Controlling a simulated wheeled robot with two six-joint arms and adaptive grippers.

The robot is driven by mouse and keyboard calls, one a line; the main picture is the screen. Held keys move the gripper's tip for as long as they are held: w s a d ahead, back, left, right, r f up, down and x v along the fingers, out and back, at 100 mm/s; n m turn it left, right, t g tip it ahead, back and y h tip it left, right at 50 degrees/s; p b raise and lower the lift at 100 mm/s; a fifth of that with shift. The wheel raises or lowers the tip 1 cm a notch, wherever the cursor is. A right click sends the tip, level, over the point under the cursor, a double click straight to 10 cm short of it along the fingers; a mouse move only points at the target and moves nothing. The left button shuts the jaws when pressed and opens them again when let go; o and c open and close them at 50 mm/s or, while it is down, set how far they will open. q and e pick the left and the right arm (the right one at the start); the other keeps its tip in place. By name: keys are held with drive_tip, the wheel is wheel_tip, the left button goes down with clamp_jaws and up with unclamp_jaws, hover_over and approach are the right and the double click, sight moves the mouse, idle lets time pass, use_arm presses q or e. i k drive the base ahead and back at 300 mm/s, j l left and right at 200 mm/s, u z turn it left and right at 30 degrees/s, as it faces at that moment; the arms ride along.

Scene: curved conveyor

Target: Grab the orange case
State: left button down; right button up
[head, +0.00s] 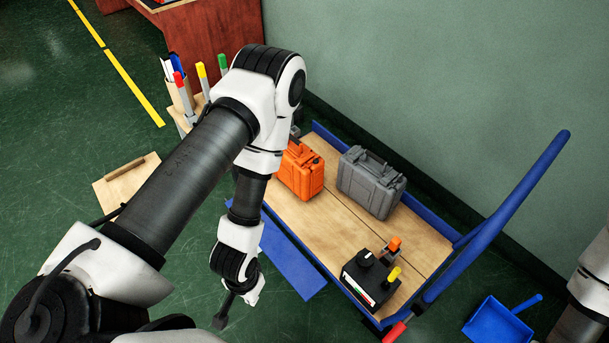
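The orange case (303,172) stands upright on the wooden deck of a blue cart (333,222). My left arm crosses in front of it and hides its left part. My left gripper (222,320) hangs low in front of the cart, to the left of and nearer than the case, apart from it. It is small and seen edge-on, so I cannot tell whether its fingers are open. My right gripper is out of the picture; only a part of my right arm shows at the right edge.
A grey case (371,182) stands right of the orange one. A black box with knobs (371,280) sits at the deck's near end. The cart's blue handle (500,215) rises at right. A blue dustpan (497,326) lies on the floor. A green wall is behind.

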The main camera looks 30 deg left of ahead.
sight(301, 169)
drive_tip(key=i+j+z, duration=0.1)
drive_tip(key=j, duration=0.35)
drive_tip(key=i+j+z, duration=0.15)
drive_tip(key=j, duration=0.35)
drive_tip(key=i+j+z, duration=0.1)
drive_tip(key=j, duration=0.4)
drive_tip(key=i+j+z, duration=0.15)
drive_tip(key=j, duration=0.35)
